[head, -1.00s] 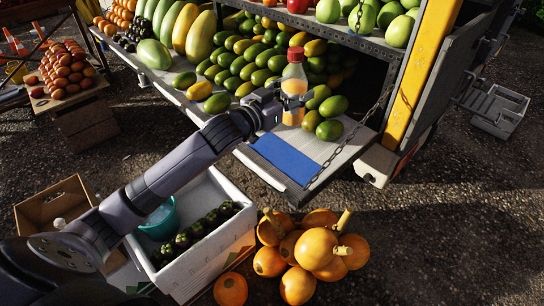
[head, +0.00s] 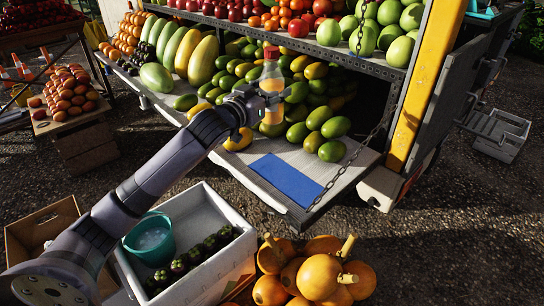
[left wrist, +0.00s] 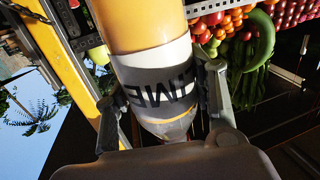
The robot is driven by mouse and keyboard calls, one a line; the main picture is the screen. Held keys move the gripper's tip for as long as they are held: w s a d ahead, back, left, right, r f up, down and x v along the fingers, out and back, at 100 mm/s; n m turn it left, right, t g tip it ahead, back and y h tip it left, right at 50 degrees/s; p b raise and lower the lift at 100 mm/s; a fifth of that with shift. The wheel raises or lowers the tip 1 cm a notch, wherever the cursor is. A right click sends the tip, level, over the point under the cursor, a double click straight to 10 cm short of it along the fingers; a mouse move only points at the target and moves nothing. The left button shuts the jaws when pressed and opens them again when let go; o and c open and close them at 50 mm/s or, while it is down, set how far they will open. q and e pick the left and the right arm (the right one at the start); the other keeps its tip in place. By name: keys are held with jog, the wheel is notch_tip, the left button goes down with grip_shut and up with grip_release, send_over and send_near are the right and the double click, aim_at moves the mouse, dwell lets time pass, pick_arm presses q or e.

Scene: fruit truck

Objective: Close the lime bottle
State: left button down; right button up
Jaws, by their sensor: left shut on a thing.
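The lime bottle (head: 271,78) has a red cap (head: 271,53) at its top, clear upper walls and orange contents. It is upright in front of the pile of green fruit. In the left wrist view, the fingers of my left gripper (left wrist: 163,108) lie on both sides of the bottle's grey label (left wrist: 155,80), whose dark letters read upside down. How tightly the cap sits cannot be told. My right gripper is not in view.
The truck's tailgate shelf holds a blue mat (head: 286,179) and several green fruits (head: 331,151). A chain (head: 368,130) hangs at its right. A white crate (head: 205,270) with a teal bucket (head: 150,239) stands below, beside orange gourds (head: 316,275).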

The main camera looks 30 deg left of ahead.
pick_arm(q)
notch_tip(320, 180, down, 13)
jog(key=b, duration=0.2)
jog(key=shift+b, duration=0.3)
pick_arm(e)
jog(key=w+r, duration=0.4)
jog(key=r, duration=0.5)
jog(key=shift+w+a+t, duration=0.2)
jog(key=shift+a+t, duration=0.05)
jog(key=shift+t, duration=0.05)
pick_arm(q)
jog(key=shift+f, duration=0.1)
jog(key=shift+f+b, duration=0.5)
jog(key=shift+f, duration=1.4)
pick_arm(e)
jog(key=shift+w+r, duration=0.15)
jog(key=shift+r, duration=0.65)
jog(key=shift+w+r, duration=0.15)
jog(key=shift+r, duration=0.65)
pick_arm(q)
jog(key=shift+f, duration=0.15)
jog(key=c, duration=0.7)
grip_release()
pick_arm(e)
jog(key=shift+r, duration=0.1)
